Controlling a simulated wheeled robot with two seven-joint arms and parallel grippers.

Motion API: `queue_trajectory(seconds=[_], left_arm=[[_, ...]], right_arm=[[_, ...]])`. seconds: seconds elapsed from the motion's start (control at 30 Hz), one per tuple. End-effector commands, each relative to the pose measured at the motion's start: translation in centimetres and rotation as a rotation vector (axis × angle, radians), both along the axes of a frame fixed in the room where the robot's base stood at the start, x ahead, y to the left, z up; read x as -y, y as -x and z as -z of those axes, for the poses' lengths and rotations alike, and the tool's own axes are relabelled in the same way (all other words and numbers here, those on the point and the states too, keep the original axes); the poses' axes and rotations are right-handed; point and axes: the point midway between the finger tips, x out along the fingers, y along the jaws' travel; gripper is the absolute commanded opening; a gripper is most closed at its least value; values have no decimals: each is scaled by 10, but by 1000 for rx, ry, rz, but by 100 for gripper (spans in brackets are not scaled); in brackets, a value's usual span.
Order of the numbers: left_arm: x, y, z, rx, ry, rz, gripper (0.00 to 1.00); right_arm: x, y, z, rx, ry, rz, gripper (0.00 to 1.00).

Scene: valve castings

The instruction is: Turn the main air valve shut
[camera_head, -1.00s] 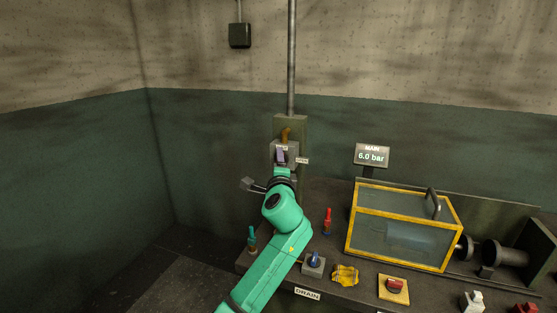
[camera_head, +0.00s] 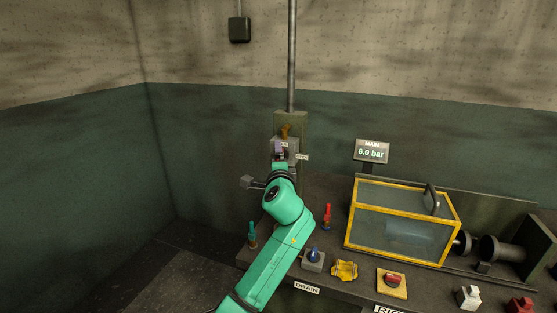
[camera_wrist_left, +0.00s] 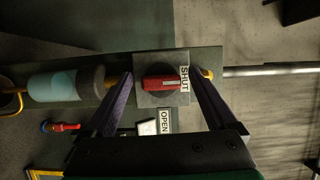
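The main air valve has a red handle (camera_wrist_left: 165,84) on a grey square block (camera_wrist_left: 152,98), seen in the left wrist view. A white mark on the handle points toward the SHUT label (camera_wrist_left: 184,79); the OPEN label (camera_wrist_left: 165,121) is below the block. My left gripper (camera_wrist_left: 160,82) is open, with one dark finger on each side of the handle. No contact with the handle can be made out. In the head view my left gripper (camera_head: 280,150) is in front of the valve block and hides the handle. My right gripper is in neither view.
The MAIN display (camera_head: 372,151) reads 6.0 bar. A yellow-framed clear box (camera_head: 403,222) stands on the bench to the right. A red-topped fitting (camera_head: 327,216), a teal one (camera_head: 252,235) and the blue-knobbed drain valve (camera_head: 313,259) stand close to my left arm.

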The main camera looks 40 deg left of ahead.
Motion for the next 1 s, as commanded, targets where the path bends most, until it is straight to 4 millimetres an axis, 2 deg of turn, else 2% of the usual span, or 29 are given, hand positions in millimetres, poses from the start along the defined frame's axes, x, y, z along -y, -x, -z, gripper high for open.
queue_trajectory(seconds=[0.23, 0.37, 0.47, 0.8, 1.0], left_arm=[[1, 1, -1, 1, -2, 1, 90], [9, 8, 1, 3, -3, 2, 90], [21, 23, 3, 2, -1, 3, 90], [84, 94, 2, 2, 2, 3, 90], [97, 109, -1, 0, 0, 0, 90]], right_arm=[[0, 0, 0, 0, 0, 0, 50], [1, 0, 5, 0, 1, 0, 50], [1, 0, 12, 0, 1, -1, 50], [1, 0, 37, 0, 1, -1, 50], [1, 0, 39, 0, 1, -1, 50]])
